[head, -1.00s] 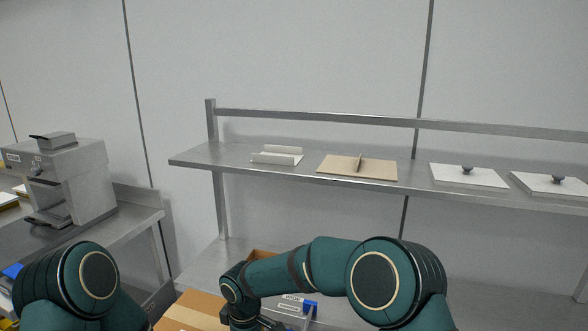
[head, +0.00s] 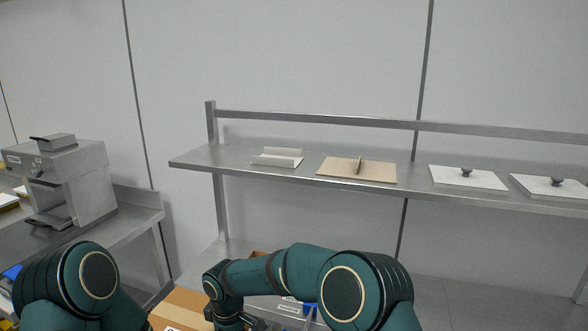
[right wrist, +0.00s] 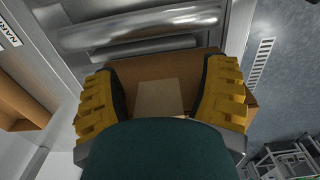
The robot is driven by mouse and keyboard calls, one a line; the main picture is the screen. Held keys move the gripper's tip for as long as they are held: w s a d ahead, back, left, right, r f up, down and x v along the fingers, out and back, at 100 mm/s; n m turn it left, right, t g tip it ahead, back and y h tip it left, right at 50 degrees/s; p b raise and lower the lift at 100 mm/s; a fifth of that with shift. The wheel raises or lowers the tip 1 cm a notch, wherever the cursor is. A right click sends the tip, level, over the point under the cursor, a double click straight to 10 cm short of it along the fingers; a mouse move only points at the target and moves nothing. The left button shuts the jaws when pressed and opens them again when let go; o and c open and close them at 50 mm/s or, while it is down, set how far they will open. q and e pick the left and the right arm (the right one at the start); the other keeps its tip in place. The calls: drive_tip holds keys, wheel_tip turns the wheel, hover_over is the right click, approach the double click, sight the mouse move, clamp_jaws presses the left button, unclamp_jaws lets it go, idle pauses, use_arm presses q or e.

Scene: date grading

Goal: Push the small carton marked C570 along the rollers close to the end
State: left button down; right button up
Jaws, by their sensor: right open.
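In the right wrist view a brown carton (right wrist: 143,68) with a paler panel lies ahead of and between the yellow fingers of my right gripper (right wrist: 161,76). The fingers are apart, one on each side; I cannot tell whether they touch it. No C570 mark is readable on it. Bright metal cylinders, likely the rollers (right wrist: 140,36), lie beyond the carton. In the head view my right arm reaches down to the left, and its gripper is mostly cut off by the bottom edge. Only my left arm's upper part shows at lower left; its gripper is out of frame.
In the head view a cardboard box (head: 182,302) lies left of my right forearm, with another brown box edge (head: 258,254) behind it. A steel shelf (head: 230,160) spans above the bench. A grey machine (head: 75,180) stands at left. Bench space at right is clear.

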sight(212, 329)
drive_tip(key=shift+w+a+p, duration=0.2)
drive_tip(key=shift+w+a, duration=0.1)
drive_tip(key=shift+a, duration=0.7)
drive_tip(key=shift+w+a+p, duration=0.15)
drive_tip(key=shift+w+a, duration=0.2)
drive_tip(key=shift+a, duration=0.6)
drive_tip(key=shift+w+a+p, duration=0.2)
drive_tip(key=shift+w+a, duration=0.1)
drive_tip(key=shift+a, duration=0.85)
drive_tip(key=shift+w+a, duration=0.15)
drive_tip(key=shift+a, duration=0.2)
drive_tip(key=shift+s+d, duration=0.25)
drive_tip(key=shift+d, duration=0.65)
